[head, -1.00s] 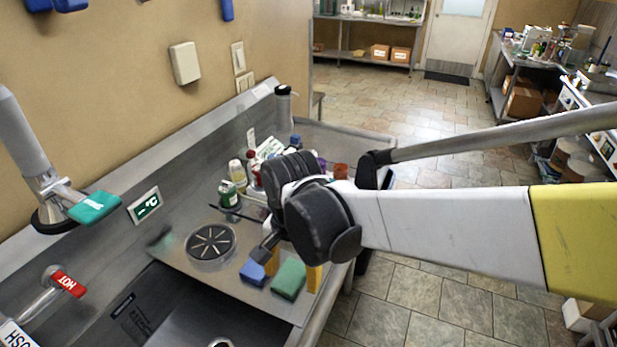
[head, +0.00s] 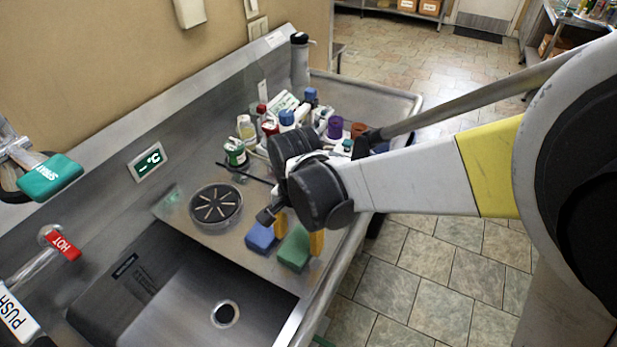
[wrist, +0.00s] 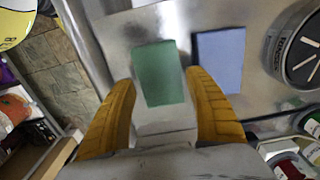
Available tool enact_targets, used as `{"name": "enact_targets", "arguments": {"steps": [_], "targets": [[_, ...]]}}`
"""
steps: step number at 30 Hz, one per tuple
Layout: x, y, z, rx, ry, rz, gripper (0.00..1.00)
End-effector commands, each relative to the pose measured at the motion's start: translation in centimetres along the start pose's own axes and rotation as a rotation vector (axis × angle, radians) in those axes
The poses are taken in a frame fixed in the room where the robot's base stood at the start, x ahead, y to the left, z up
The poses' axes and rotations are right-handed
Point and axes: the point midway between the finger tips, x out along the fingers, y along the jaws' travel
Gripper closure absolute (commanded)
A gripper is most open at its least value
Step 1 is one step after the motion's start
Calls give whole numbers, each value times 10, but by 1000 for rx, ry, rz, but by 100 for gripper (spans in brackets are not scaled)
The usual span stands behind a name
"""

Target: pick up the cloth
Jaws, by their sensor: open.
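In the wrist view the green piece (wrist: 159,70) shows between the open fingers of my gripper (wrist: 162,82), and the blue piece (wrist: 219,60) lies just right of the right finger. I see no contact with either piece. My wrist hides part of the ledge behind it in the head view.
A round black drain-like disc (head: 216,206) is left of the blue piece. Several bottles and cups (head: 287,118) crowd the ledge behind my gripper. The sink basin (head: 200,290) is in front, and the ledge's right edge drops to the tiled floor (head: 420,280).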

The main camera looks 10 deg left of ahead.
Motion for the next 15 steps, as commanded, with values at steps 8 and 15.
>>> {"name": "enact_targets", "arguments": {"steps": [8,15], "targets": [[22,0,0,0,0,0,37],[22,0,0,0,0,0,67]]}}
